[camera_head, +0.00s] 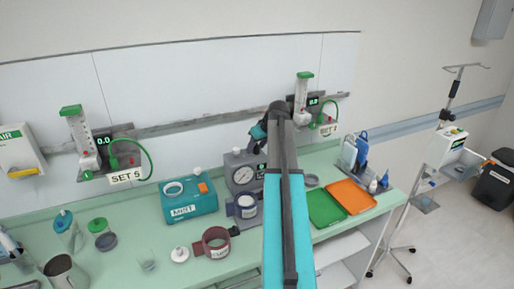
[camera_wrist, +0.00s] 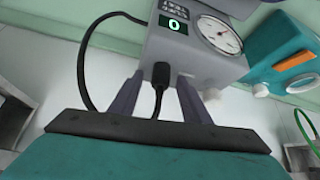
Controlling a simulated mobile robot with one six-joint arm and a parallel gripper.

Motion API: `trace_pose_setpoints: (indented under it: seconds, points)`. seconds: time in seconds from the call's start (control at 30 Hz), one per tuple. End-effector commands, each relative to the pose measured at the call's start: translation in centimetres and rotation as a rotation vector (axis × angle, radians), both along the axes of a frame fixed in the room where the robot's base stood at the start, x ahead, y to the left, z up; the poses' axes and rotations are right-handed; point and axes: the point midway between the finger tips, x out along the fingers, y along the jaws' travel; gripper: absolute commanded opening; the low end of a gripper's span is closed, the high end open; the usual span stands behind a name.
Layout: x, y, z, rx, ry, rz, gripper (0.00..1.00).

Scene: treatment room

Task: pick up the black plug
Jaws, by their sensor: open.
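The black plug (camera_wrist: 161,74) sits against the face of a grey gauge device (camera_wrist: 185,52) in the wrist view, with a black cable running from it. My gripper (camera_wrist: 160,82) is open, with one grey finger on each side of the plug in the picture. I see no contact, and the depth between fingertips and plug is hard to judge. The grey device also shows in the head view (camera_head: 240,172), partly behind my arm. The plug and my fingertips are hidden there.
A teal box (camera_head: 190,202) stands beside the device. Dark red (camera_head: 216,243) and dark blue (camera_head: 244,208) ring-shaped items lie in front. Green (camera_head: 326,208) and orange (camera_head: 352,196) trays lie to the right. A black cable (camera_wrist: 83,62) loops beside the device in the wrist view.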

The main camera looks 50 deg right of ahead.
Motion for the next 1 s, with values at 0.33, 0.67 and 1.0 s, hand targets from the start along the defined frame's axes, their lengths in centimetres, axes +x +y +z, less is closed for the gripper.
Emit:
trace_pose_setpoints:
  seconds: [0.33,0.67,1.0]
  points:
    - [0.09,0.01,-0.12,0.000,-0.001,0.000,0.43]
    - [0.11,0.03,-0.10,0.000,-0.001,0.000,0.29]
    - [0.11,0.04,-0.09,-0.001,-0.001,0.001,0.00]
